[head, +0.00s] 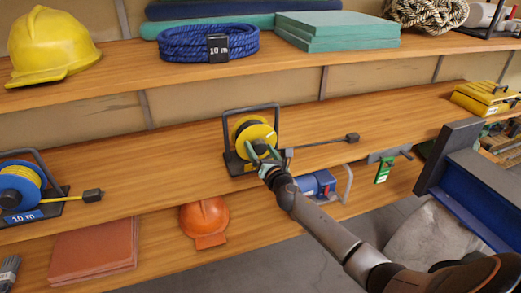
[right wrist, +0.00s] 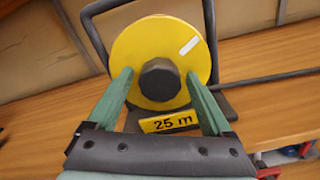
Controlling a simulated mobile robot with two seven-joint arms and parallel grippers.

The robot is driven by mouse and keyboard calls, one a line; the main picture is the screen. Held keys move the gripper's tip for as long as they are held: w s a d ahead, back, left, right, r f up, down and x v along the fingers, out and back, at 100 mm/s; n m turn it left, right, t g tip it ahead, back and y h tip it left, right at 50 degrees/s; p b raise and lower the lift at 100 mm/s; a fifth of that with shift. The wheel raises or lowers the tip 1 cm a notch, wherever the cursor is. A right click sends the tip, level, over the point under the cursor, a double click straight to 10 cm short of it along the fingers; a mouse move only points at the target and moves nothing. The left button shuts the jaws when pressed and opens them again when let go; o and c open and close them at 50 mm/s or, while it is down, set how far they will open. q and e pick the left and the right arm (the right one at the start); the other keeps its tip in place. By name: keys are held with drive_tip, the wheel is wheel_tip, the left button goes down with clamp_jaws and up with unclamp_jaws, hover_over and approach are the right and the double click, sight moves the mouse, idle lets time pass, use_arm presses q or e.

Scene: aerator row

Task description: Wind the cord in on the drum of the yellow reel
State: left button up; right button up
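The yellow reel (head: 252,132) stands in its dark frame on the middle shelf; it fills the upper middle of the right wrist view (right wrist: 135,45). Its face has a dark hub knob (right wrist: 160,80) and a white mark (right wrist: 190,46). A label reads "25 m" (right wrist: 170,122). A dark cord (head: 318,142) runs out to the right along the shelf to a dark plug (head: 352,137). My right gripper (head: 263,152) is at the front of the reel. Its green fingers are apart, one on each side of the knob; contact cannot be told. My left gripper is not in view.
A blue reel (head: 20,188) marked "10 m" stands at the left of this shelf. A coiled blue rope (head: 190,42) and yellow helmet (head: 50,45) are above. An orange helmet (head: 204,220) is below. A dark blue structure (head: 470,190) stands at right.

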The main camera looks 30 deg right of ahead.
drive_tip(key=c, duration=1.2)
drive_tip(key=shift+m, duration=0.3)
